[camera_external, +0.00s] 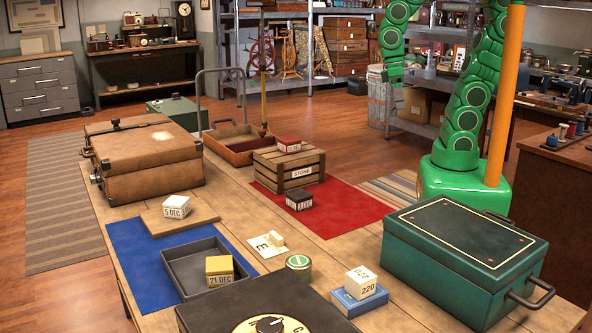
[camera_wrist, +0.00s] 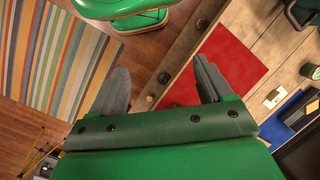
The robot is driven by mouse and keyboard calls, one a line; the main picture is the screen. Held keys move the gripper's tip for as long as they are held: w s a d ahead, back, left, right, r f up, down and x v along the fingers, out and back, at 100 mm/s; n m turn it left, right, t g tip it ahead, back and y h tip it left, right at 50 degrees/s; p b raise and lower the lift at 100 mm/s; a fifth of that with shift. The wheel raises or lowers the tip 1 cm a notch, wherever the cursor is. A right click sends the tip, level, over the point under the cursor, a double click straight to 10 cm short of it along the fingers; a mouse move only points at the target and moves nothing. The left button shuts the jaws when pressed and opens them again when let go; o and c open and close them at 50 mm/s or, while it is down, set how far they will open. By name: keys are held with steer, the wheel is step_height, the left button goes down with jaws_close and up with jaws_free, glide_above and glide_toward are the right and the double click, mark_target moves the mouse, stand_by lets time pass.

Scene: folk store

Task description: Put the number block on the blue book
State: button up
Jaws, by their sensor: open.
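A white block marked 220 (camera_external: 361,281) appears to rest on top of a small blue book (camera_external: 350,304) near the front of the wooden table, left of the green box. My gripper (camera_wrist: 160,78) is open in the wrist view, with two grey fingers spread apart and nothing between them. The arm runs out of the top of the external view, and the fingers cannot be made out clearly there. My gripper is well away from the block and book. I cannot make out either of them in the wrist view.
A green box (camera_external: 465,250) stands right of the book. A small green tin (camera_external: 298,265) and a dark box with a dial (camera_external: 262,308) are to its left. A grey tray (camera_external: 180,268) holds a yellow date block (camera_external: 219,270). A crate (camera_external: 288,168) stands on a red mat (camera_external: 340,212).

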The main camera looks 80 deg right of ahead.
steer(key=s+d+h, duration=0.1)
steer(key=s+d, duration=0.3)
steer(key=d, duration=0.2)
steer(key=shift+s+t, duration=0.2)
steer(key=shift+t, duration=0.1)
steer(key=shift+a, duration=0.1)
stand_by(0.8)
